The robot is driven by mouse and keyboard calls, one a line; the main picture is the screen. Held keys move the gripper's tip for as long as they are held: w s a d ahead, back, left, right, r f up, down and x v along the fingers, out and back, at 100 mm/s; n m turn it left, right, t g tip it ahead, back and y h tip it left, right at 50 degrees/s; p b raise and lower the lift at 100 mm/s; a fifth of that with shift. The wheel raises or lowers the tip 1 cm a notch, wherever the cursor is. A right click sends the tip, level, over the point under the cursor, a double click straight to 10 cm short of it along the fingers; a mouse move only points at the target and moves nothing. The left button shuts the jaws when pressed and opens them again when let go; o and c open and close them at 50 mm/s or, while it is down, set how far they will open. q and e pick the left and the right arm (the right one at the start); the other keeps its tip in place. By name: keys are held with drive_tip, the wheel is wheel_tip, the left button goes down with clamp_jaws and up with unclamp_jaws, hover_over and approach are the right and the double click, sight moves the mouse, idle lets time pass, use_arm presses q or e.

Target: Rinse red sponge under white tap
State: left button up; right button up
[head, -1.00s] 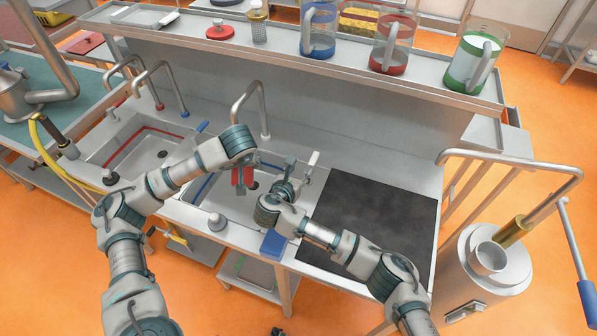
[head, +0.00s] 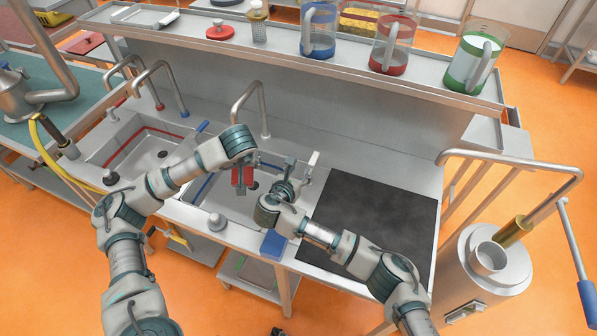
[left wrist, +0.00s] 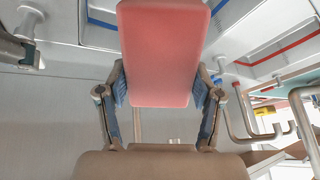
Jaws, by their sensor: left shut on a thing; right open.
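My left gripper (head: 242,170) is shut on the red sponge (head: 240,177) above the blue-lined basin (head: 203,190). In the left wrist view, the sponge (left wrist: 163,52) sits between both fingers. A tap with a white handle (head: 313,160) stands at the back right of that basin; a bent metal spout (head: 250,92) rises behind the basin. My right gripper (head: 284,187) is open, just right of the sponge and near the white handle. Part of it shows at the upper left of the left wrist view (left wrist: 22,45). No water is visible.
A red-lined basin (head: 145,150) lies to the left, with a blue handle (head: 201,127) between the basins. A black mat (head: 375,225) covers the right counter. A blue block (head: 273,244) sits at the front edge. Several jugs stand on the back shelf (head: 270,46).

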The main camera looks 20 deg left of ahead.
sight(244, 169)
use_arm(q)
drive_tip(key=s+d+r+p, duration=0.2)
drive_tip(key=s+r, duration=0.1)
drive_tip(key=shift+s+d+r+p, duration=0.15)
drive_tip(key=shift+s+r+p, duration=0.05)
drive_tip(key=shift+r+p, duration=0.1)
drive_tip(key=shift+s+d+r, duration=0.2)
drive_tip(key=shift+s+d, duration=0.1)
drive_tip(key=shift+s, duration=0.1)
idle(0.8)
